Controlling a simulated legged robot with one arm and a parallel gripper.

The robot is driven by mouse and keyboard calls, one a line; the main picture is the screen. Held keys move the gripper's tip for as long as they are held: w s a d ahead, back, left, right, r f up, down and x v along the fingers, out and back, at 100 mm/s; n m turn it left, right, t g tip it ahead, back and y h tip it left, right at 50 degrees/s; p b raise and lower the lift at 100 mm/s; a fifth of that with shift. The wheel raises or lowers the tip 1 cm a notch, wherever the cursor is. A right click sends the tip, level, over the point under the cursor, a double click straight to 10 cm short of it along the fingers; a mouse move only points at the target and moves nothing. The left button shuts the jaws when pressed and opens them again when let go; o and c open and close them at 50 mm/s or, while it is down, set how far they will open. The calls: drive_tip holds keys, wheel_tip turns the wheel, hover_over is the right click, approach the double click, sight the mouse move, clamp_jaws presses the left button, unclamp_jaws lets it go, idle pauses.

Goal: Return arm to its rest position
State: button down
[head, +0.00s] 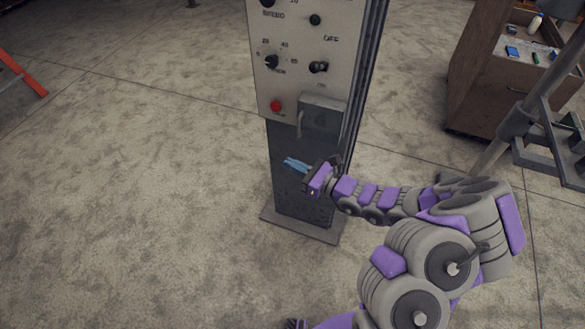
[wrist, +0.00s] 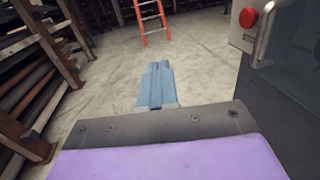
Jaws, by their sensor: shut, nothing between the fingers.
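My gripper (head: 296,165) has blue fingers, shut together with nothing between them. In the head view it is in front of the lower dark part of the control pillar (head: 300,60), below its panel. My arm is extended from the lower right and bent. In the wrist view the blue fingers (wrist: 155,86) point out over open floor, with the pillar's red stop button (wrist: 248,18) at the upper right. The button also shows in the head view (head: 276,106). I cannot tell whether the gripper touches the pillar.
A grey box with a handle (head: 322,116) juts from the pillar just above my gripper. A wooden cabinet (head: 500,80) and a metal stand (head: 540,125) are at the right. Pipe racks (wrist: 30,80) and an orange ladder (wrist: 152,20) show in the wrist view.

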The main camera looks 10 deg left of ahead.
drive_tip(key=s+a+r+n+g+y, duration=0.2)
drive_tip(key=s+a+r+n+g, duration=0.3)
drive_tip(key=s+r+n+g, duration=0.5)
drive_tip(key=s+d+r+n+g+h, duration=0.1)
drive_tip(key=s+r+n+h, duration=0.1)
drive_tip(key=s+r+n, duration=0.3)
drive_tip(key=s+r+n+g+h, duration=0.1)
drive_tip(key=s+n+h, duration=0.15)
drive_tip(key=s, duration=0.35)
drive_tip(key=s+d+n+t+h, duration=0.1)
drive_tip(key=s+d+n+h, duration=0.1)
drive_tip(key=s+d+h, duration=0.5)
drive_tip(key=s+d+n+t+h, duration=0.1)
drive_tip(key=s+d+n+h, duration=0.2)
drive_tip(key=d, duration=1.5)
drive_tip(key=s+h, duration=0.4)
drive_tip(key=shift+s+d+f+t, duration=0.2)
drive_tip(key=shift+s+d+t, duration=0.05)
drive_tip(key=shift+t, duration=0.15)
